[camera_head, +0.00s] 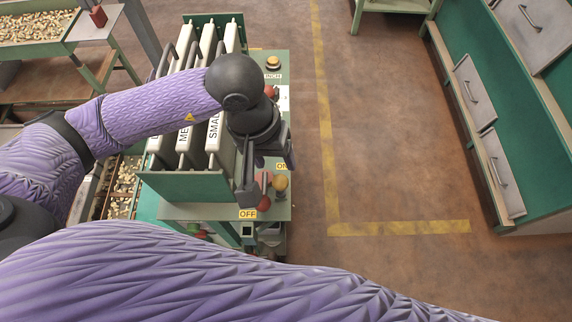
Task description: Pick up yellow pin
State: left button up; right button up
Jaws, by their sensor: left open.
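A yellow knob-like piece (280,183), the likely yellow pin, is on the green machine panel between the ON and OFF labels. My left gripper (268,178) points down over this part of the panel, open, with its fingers close to the yellow piece. I cannot tell whether they touch it. The gripper and wrist hide part of the panel. Another yellow-orange knob (273,62) sits at the panel's far end by the INCH label. My right gripper is out of view.
White upright plates (196,100) with handles, lettered by size, stand left of the panel. A nut tray (38,25) is at the back left. Open floor lies right, before green drawer cabinets (480,100).

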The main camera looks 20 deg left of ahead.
aim_at(282, 187)
pick_arm(q)
jog(key=x, duration=0.3)
jog(key=b+x, duration=0.1)
jog(key=x, duration=0.2)
jog(key=s+x, duration=0.1)
jog(key=x, duration=0.2)
jog(key=shift+a+f+b, duration=0.2)
jog(key=shift+f+b, duration=0.1)
jog(key=shift+w, duration=0.1)
grip_shut()
